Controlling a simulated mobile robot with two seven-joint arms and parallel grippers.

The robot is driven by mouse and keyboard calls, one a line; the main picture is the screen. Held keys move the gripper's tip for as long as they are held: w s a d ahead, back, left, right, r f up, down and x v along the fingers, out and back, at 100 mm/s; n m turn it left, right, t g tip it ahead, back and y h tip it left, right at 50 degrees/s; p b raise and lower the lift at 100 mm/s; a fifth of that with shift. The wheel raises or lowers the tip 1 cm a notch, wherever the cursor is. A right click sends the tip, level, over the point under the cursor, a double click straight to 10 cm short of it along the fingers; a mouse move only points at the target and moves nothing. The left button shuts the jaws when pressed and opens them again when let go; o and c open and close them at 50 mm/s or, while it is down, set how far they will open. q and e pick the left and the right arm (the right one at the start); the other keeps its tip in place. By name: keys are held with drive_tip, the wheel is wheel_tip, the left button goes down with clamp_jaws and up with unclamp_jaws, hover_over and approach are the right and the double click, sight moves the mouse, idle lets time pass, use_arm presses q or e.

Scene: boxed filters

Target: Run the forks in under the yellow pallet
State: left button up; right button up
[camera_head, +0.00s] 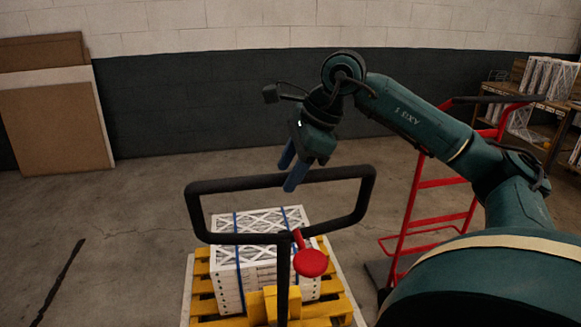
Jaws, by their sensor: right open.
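The yellow pallet (203,286) lies on the floor at the bottom centre, on a pale flat patch. It carries a white stack of boxed filters (262,249) bound with blue straps. A black loop handle (196,216) on a dark upright post stands in front of it, with a red lever (311,263). A yellow block sits low by the post. The forks cannot be made out, so I cannot tell whether they are under the pallet. My right gripper (291,172) is open, its blue fingers pointing down at the handle's top bar; contact is unclear. My left gripper is out of view.
A red hand truck (409,215) stands at the right, partly behind my right arm. Shelves (545,103) with filters stand at the far right. Brown and white boards (55,125) lean on the back wall at left.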

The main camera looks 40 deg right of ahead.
drive_tip(key=shift+r, duration=0.1)
drive_tip(key=p+v, duration=0.1)
drive_tip(key=v, duration=1.2)
drive_tip(key=shift+p, duration=0.4)
drive_tip(key=shift+s, duration=0.1)
